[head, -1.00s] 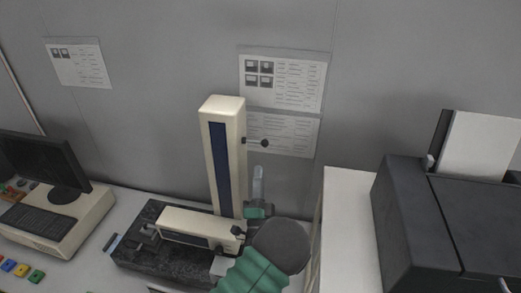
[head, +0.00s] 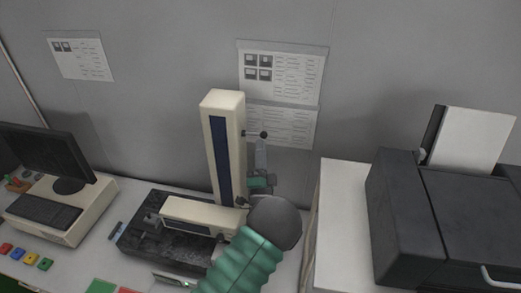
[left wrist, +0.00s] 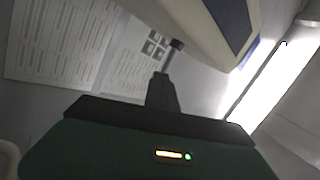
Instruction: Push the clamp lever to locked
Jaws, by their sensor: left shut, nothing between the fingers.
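A cream testing device with an upright column (head: 222,140) stands on a dark stone base (head: 150,255). The clamp lever (head: 263,134) is a short dark rod with a black knob, sticking out from the column's right side near its top. My left gripper (head: 261,147) is shut and empty, pointing upward with its tips at or just below the knob. In the left wrist view, the knob (left wrist: 177,44) shows just beyond the fingers (left wrist: 162,85), under the cream column. I cannot tell whether they touch. My right gripper is not in view.
A cream horizontal arm (head: 200,213) of the device sits low at the column's left. A computer (head: 62,212) is at the left and a dark printer (head: 435,210) at the right on a white cabinet (head: 340,225). Printed sheets (head: 280,75) hang on the wall behind.

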